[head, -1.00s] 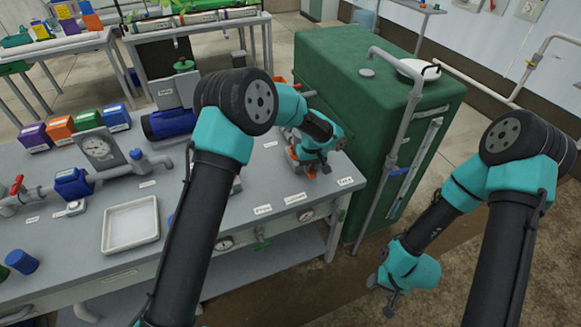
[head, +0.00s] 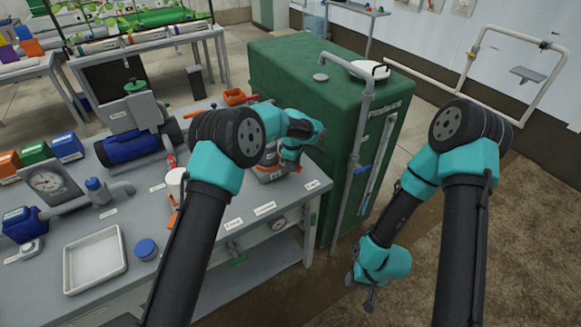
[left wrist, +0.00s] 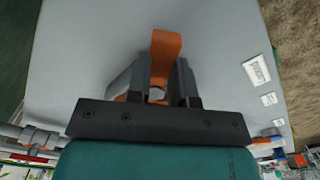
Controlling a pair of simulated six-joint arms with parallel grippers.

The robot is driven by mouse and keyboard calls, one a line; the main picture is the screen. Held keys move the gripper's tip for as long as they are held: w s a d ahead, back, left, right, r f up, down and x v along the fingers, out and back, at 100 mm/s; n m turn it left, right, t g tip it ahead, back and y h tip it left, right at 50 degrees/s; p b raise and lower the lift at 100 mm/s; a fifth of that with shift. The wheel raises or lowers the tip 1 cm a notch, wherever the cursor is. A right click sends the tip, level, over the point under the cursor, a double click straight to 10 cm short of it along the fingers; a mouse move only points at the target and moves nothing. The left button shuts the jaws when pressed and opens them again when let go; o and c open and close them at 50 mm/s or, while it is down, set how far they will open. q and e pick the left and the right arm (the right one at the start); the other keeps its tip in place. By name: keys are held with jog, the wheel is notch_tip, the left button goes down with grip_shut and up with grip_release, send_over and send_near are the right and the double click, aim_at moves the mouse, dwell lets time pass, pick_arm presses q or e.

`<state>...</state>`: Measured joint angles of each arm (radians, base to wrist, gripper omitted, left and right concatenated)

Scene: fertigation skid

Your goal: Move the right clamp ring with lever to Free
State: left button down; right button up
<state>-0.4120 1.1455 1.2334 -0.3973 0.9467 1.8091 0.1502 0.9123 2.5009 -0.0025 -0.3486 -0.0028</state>
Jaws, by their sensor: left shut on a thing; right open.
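The right clamp ring (head: 268,175) sits on the bench near its right end, mostly hidden behind my left wrist in the head view. Its orange lever (left wrist: 165,50) shows in the left wrist view, standing between the fingers. My left gripper (left wrist: 167,88) is shut on this lever, and its fingers lie on both sides of it. In the head view, my left gripper (head: 275,165) is at the clamp, its fingertips hard to make out. My right gripper (head: 364,290) is open and empty, hanging low over the floor right of the bench.
Small white labels, including a right one (head: 312,185), lie along the bench's front edge. A white cylinder (head: 175,182) with orange parts stands left of my left arm. A green cabinet (head: 290,85) with a grey pipe stands close behind. A white tray (head: 95,262) lies at left.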

pick_arm(q)
jog(key=shift+w+r, duration=0.1)
jog(key=shift+w, duration=0.1)
dwell(0.3)
jog(key=c, duration=1)
grip_release()
jog(key=shift+d, duration=0.1)
notch_tip(320, 180, up, 17)
jog(key=shift+r, duration=0.15)
